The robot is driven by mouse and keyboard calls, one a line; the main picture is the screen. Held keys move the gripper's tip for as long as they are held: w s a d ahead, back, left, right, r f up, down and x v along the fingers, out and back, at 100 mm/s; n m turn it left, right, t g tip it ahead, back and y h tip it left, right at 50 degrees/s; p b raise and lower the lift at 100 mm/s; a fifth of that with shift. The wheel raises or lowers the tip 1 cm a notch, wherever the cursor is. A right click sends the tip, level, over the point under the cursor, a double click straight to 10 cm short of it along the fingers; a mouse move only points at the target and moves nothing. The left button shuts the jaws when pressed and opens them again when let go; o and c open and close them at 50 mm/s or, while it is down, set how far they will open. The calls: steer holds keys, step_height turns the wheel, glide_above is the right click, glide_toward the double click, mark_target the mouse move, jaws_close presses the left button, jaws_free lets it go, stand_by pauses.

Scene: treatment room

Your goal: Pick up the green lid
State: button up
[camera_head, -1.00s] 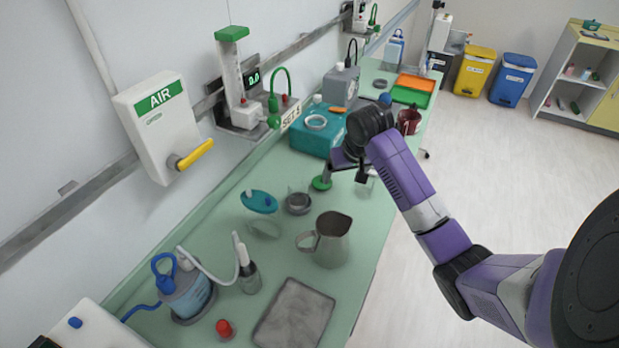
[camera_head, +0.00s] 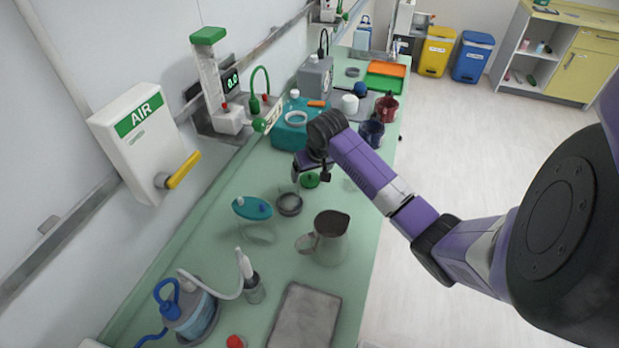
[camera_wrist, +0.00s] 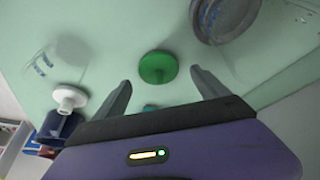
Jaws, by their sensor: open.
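The green lid (camera_head: 310,181) is a small round disc with a knob, on the pale green counter just below my gripper (camera_head: 313,174) in the head view. In the wrist view the green lid (camera_wrist: 158,66) lies ahead of and between the two open fingertips of my gripper (camera_wrist: 161,80). The fingers are apart and nothing is held. I cannot tell the exact gap between fingertips and lid.
A grey-rimmed round dish (camera_head: 289,204) stands close to the lid. A clear beaker (camera_wrist: 62,62) is on the other side in the wrist view. A metal jug (camera_head: 328,238), a teal-lidded jar (camera_head: 252,208) and a teal box (camera_head: 290,134) are nearby.

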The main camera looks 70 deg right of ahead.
steer(key=shift+x, duration=1.15)
steer(key=c, duration=1.4)
steer(key=shift+r, duration=0.15)
